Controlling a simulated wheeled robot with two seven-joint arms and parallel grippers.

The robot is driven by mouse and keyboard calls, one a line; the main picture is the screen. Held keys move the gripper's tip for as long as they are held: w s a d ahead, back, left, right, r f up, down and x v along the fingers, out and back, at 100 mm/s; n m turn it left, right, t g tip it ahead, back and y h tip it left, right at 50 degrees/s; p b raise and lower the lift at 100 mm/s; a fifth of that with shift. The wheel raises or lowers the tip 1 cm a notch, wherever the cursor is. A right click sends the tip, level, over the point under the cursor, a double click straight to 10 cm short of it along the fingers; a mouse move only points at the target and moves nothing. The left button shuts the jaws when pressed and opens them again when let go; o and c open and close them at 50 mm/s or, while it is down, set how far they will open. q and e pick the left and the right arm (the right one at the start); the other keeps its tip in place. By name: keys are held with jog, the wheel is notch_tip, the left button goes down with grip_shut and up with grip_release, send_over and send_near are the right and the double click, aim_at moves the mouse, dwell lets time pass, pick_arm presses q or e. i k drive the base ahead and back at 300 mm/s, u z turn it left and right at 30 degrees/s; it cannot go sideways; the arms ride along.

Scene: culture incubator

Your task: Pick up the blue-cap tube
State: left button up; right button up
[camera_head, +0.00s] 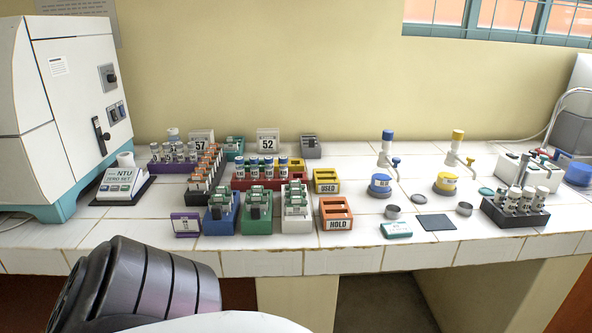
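Neither gripper is in view.
A black rack of tubes (516,212) stands at right. Bare tiles lie in front of the wall between.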

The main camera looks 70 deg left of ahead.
aim_at(268, 160)
jog(key=i, duration=1.15)
jog(key=u, duration=2.45)
